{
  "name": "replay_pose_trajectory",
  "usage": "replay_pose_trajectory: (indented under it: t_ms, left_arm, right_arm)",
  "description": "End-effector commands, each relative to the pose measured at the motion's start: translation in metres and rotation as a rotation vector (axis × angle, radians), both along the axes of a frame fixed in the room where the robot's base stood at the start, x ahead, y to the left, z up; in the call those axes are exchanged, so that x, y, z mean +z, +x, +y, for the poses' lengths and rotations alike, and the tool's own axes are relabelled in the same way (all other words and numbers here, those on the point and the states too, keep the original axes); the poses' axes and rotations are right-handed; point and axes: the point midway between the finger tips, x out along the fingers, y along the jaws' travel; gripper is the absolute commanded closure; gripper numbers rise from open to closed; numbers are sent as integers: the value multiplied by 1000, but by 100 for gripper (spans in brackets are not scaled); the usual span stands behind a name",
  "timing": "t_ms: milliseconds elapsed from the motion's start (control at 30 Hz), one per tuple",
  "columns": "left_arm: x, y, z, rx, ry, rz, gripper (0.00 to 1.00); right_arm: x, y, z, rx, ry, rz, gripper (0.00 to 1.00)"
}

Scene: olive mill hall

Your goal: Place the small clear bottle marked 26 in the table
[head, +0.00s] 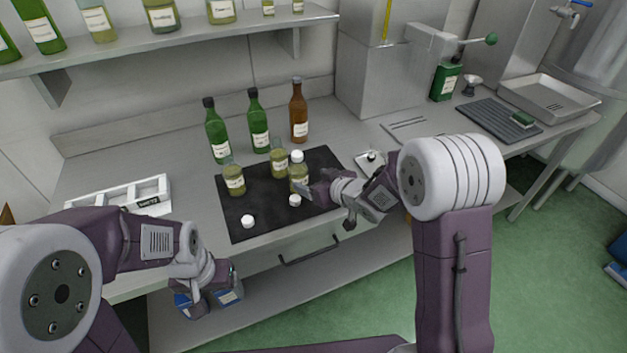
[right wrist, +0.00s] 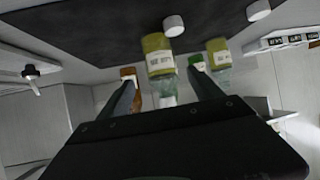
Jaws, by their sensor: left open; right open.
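Three small clear bottles with yellowish contents stand on a black mat (head: 240,207): a left one (head: 233,180), a middle one (head: 279,163) and a white-capped right one (head: 299,167). Their label numbers are too small to read, so I cannot tell which is 26. My right gripper (head: 312,190) is open just right of the capped bottle. In the right wrist view, that bottle (right wrist: 158,55) shows between the spread fingers, not clamped; another small bottle (right wrist: 218,50) is beyond.
Two loose white caps (head: 248,221) (head: 295,200) lie on the mat. Two tall green bottles (head: 217,132) (head: 258,122) and a brown bottle (head: 298,112) stand behind. A white rack (head: 150,190) is at left. A small white device (head: 368,160) sits right of the mat.

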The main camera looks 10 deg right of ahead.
Motion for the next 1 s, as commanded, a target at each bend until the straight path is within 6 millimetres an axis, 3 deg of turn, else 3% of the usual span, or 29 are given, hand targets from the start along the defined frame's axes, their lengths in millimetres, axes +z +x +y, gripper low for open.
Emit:
replay_pose_trajectory:
  t_ms: [233,333,367,400,467,500,600,700,800,1000]
  left_arm:
    - [0,0,0,0,0,0,25]
    - [0,0,0,0,0,0,25]
    - [0,0,0,0,0,0,25]
    - [0,0,0,0,0,0,25]
    - [0,0,0,0,0,0,25]
    - [0,0,0,0,0,0,25]
    - [0,0,0,0,0,0,25]
    - [0,0,0,0,0,0,25]
    - [0,0,0,0,0,0,25]
    - [0,0,0,0,0,0,25]
  right_arm:
    - [-1,-2,-4,-13,-9,10,25]
    - [-14,-21,-41,-134,-90,121,25]
    - [-21,-35,-58,-190,-124,184,25]
    - [-31,-60,-80,-266,-166,283,25]
    - [-45,-107,-105,-360,-211,448,25]
    - [-52,-140,-115,-406,-227,558,25]
    - [-62,-212,-122,-466,-233,791,25]
    - [-64,-252,-119,-480,-221,919,25]
    - [-64,-263,-117,-480,-217,957,21]
    - [-65,-262,-117,-481,-218,956,21]
